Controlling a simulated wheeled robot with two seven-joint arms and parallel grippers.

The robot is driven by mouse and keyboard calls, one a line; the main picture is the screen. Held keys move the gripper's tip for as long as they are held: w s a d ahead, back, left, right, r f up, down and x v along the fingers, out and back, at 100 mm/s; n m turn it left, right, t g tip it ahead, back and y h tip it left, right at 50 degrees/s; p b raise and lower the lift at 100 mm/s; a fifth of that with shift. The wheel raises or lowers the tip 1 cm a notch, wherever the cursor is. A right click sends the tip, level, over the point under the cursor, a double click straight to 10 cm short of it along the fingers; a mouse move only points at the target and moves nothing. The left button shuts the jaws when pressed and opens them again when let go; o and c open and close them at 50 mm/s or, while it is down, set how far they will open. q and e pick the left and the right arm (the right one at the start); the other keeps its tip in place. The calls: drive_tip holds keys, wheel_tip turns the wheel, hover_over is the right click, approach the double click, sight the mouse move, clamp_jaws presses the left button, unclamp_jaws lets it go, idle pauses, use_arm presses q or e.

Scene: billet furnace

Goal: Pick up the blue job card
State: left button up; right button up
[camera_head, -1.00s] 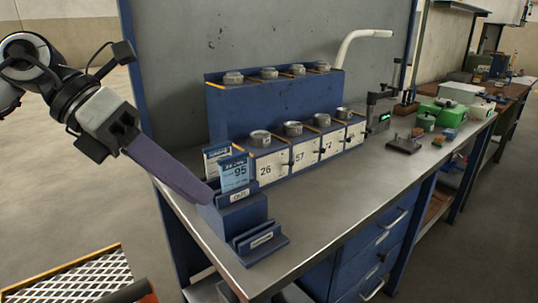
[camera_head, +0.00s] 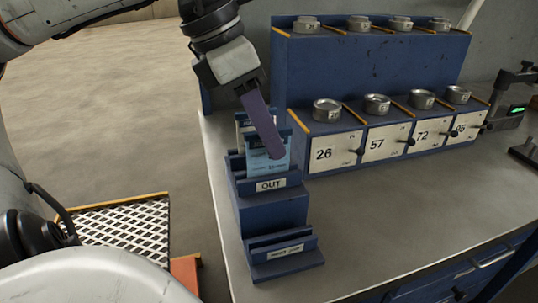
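The blue job card (camera_head: 259,167) stands upright in the upper slot of a dark blue stepped rack (camera_head: 268,212), behind the label "OUT" (camera_head: 271,185). My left gripper (camera_head: 273,148) reaches down from above, its purple fingers in front of the card in this view and hiding much of its face. The fingers overlap each other, so I cannot tell whether they are open or shut, or touch the card. A paler card (camera_head: 242,122) shows partly behind the blue one. My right gripper is not in view.
A blue cabinet (camera_head: 370,65) with numbered fronts 26, 57, 72 and another, and metal cups on top, stands right of the rack. The rack's low front slot (camera_head: 284,262) looks empty. The grey bench top (camera_head: 380,215) in front is clear.

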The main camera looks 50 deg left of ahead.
sight(268, 160)
use_arm(q)
drive_tip(key=x, duration=0.4)
drive_tip(key=shift+w, duration=0.15)
clamp_jaws()
